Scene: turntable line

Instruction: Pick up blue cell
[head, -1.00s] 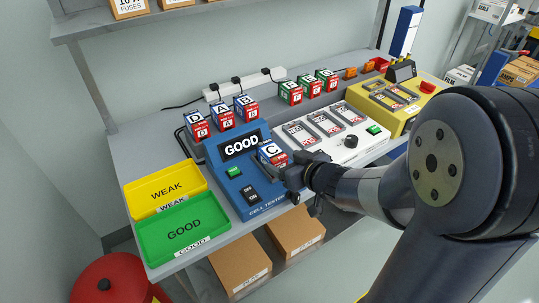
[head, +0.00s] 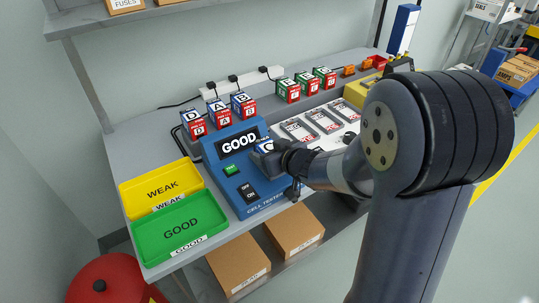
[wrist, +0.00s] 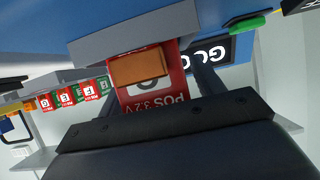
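The blue-topped cell marked C (head: 264,146) sits in the slot of the blue cell tester (head: 215,168), whose screen reads GOOD. My gripper (head: 270,158) is at the cell from the right front and partly hides it. In the wrist view, the cell's red and white side (wrist: 172,100) is between my two fingers (wrist: 158,82). They look open, one on each side of the cell; any contact is hard to tell. More blue-topped cells, D (head: 193,124), A (head: 219,114) and B (head: 243,105), stand behind the tester.
A yellow WEAK tray (head: 160,187) and a green GOOD tray (head: 180,229) lie left of the tester. Green-topped cells (head: 306,84) stand at the back. A white unit with slots (head: 318,125) is right of the tester. A shelf (head: 150,18) hangs above.

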